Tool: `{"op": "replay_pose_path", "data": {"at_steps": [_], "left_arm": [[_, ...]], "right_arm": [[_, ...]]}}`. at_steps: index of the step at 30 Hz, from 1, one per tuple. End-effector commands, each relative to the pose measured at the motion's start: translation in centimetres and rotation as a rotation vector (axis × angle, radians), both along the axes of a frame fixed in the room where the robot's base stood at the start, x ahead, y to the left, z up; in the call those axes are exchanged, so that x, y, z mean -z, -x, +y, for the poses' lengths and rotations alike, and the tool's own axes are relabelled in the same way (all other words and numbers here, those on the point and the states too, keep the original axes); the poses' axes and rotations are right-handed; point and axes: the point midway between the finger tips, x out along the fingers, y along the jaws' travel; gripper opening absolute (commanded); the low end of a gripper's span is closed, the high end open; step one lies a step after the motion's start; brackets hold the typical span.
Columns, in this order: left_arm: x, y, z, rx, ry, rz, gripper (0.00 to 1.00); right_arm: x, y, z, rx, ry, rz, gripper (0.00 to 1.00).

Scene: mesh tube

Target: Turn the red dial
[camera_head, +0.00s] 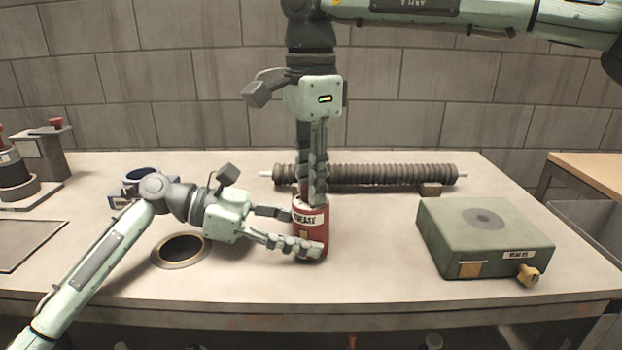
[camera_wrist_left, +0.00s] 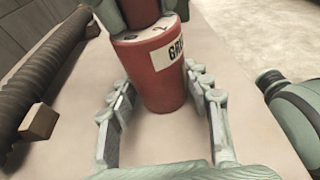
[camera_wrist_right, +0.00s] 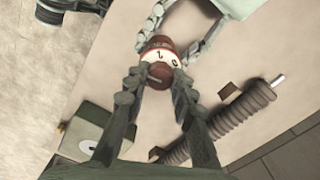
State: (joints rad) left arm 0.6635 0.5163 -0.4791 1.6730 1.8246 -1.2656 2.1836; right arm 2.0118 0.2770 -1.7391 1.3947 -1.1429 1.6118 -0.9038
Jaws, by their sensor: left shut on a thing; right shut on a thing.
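A red can (camera_head: 312,246) with a white lettered label stands upright near the middle of the table; it also shows in the left wrist view (camera_wrist_left: 160,80). The red dial (camera_wrist_right: 160,72) is on its top, beside a pale ring with numbers. My left gripper (camera_head: 302,231) is shut on the can's body from the left, one finger on each side. My right gripper (camera_head: 312,198) points straight down from above and is shut on the dial; its fingers also show in the right wrist view (camera_wrist_right: 158,80). The fingers hide much of the dial in the head view.
A dark ribbed tube (camera_head: 390,177) lies behind the can, with a small brown block (camera_head: 430,189) by it. A green box (camera_head: 478,237) with a yellow knob (camera_head: 528,275) stands at right. A round hole (camera_head: 181,250) is in the table at left. The front middle is clear.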

Motion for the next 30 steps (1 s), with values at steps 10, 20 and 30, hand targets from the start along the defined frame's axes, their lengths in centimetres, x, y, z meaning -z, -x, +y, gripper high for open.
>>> {"op": "replay_pose_path", "data": {"at_steps": [10,20,30], "left_arm": [[-0.01,0.00,-0.01,0.000,0.000,0.000,0.32],[-0.01,0.00,-0.01,0.000,0.000,0.000,0.32],[0.00,0.00,-0.01,0.000,0.000,0.000,0.32]], "right_arm": [[0.04,0.02,0.08,-0.289,-0.005,0.003,0.00],[0.03,0.00,0.04,-0.599,-0.005,0.004,0.00],[0.00,-0.01,0.06,-0.855,-0.005,0.004,0.00]]}}
